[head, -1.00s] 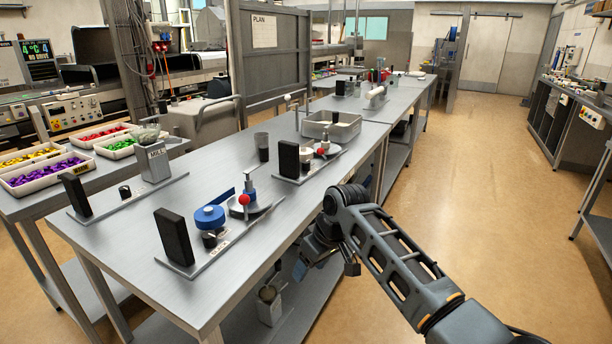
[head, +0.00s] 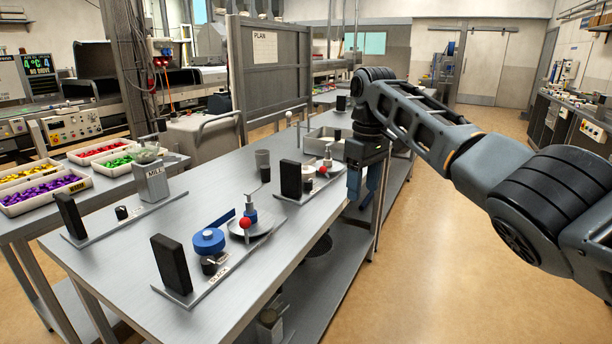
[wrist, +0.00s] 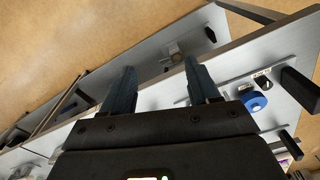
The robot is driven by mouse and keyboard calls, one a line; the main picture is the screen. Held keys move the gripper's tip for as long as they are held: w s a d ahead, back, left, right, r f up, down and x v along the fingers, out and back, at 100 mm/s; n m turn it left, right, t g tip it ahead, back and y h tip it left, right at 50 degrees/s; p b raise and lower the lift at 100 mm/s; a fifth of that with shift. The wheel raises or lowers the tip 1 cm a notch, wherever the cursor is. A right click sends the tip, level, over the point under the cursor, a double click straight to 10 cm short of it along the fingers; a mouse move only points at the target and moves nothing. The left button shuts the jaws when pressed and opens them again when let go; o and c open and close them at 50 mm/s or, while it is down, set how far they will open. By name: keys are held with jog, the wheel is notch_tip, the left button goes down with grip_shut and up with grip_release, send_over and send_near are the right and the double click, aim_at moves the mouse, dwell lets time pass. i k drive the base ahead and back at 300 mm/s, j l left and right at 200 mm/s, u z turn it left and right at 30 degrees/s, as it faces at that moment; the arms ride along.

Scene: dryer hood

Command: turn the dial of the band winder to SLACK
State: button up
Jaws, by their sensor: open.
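The band winder stands on the near part of the steel bench, with a blue band roll (head: 208,241), a red ball knob (head: 245,223) and a black upright block (head: 171,264) on its base plate. Its small black dial (head: 209,265) sits in front of the roll, beside a SLACK label (head: 217,278). Where the dial points is too small to tell. The blue roll also shows at the right of the wrist view (wrist: 253,101). My gripper (head: 363,190) is open and empty, fingers down, beyond the bench's right edge and well right of the winder.
A second station with a black block (head: 291,179) and red knob stands farther along the bench, near a grey tray (head: 323,142). The mill (head: 152,180) is at the left. The floor to the right is clear.

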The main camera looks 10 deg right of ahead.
aim_at(308, 184)
jog(key=i+j, duration=0.1)
jog(key=i, duration=0.35)
jog(key=i+j, duration=0.15)
jog(key=i, duration=0.3)
jog(key=i+j, duration=0.1)
jog(key=i, duration=0.35)
